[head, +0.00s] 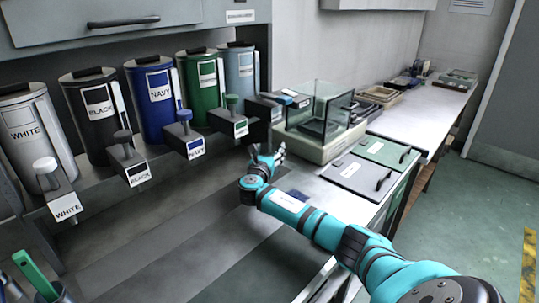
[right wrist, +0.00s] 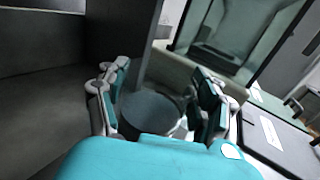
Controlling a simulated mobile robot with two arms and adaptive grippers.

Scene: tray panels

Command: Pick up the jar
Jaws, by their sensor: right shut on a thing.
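The jar (right wrist: 150,112) shows in the right wrist view as a dark grey round top with a paler, glassy side at its right. My right gripper (head: 268,158) is shut on it, with a finger on each side; the gripper also shows in the right wrist view (right wrist: 158,100). In the head view I cannot make the jar out clearly at the gripper. The jar's lower part is hidden by the gripper, and I cannot tell whether it touches the counter. My left gripper is not in view.
Labelled canisters, such as the navy one (head: 153,112), line the left with dispensers in front. A glass-walled box (head: 318,112) stands just beyond my right gripper. Two flat panels, grey (head: 355,174) and green (head: 388,150), lie to its right.

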